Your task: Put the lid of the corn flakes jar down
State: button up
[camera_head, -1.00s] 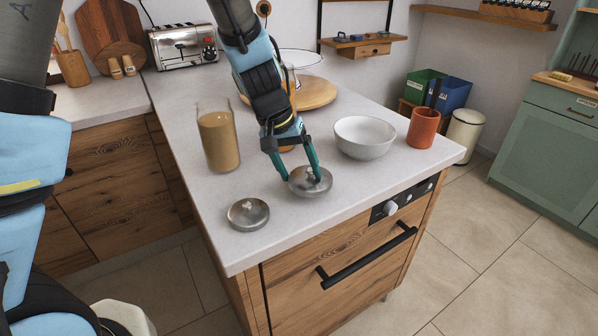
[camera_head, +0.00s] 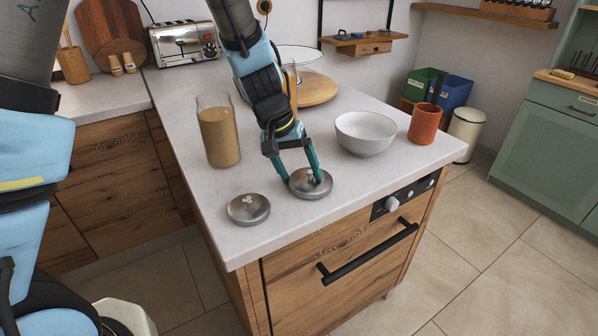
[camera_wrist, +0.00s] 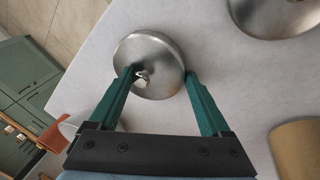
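A round steel lid (camera_head: 311,190) with a small knob lies flat on the white counter near its front edge; it also shows in the wrist view (camera_wrist: 151,57). My gripper (camera_head: 304,182) is over this lid. In the wrist view its two green fingers (camera_wrist: 160,77) are spread apart, one close by the knob and the other near the rim, so it is open. A second, similar lid (camera_head: 248,209) lies on the counter to the left. A lidless glass jar (camera_head: 218,137) with tan contents stands behind it. I cannot read a label on either lid.
A white bowl (camera_head: 365,133) and an orange cup (camera_head: 424,123) stand to the right. A round wooden board (camera_head: 316,90) is behind my arm, and a toaster (camera_head: 184,44) is at the back. The counter's front edge (camera_head: 345,218) is close to the lids.

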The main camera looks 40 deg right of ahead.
jog(key=shift+o, duration=0.9)
jog(key=shift+a+f, duration=0.1)
jog(key=shift+f, duration=0.15)
jog(key=shift+r+p, duration=0.25)
jog(key=shift+p, duration=0.1)
jog(key=v, duration=1.3)
jog(key=w+a+f+n+t+y, duration=0.15)
jog(key=w+a, duration=0.25)
jog(key=a, duration=0.4)
jog(key=w+a+f+n, duration=0.1)
jog(key=w+a+n, duration=0.25)
jog(key=a, duration=0.45)
jog(key=s+a+f+n+t+y, duration=0.1)
jog(key=a+f+n+y, duration=0.1)
jog(key=a, duration=1.7)
jog(key=shift+s+f+n, duration=0.15)
jog(key=shift+f+n, duration=0.4)
jog(key=shift+n, duration=0.05)
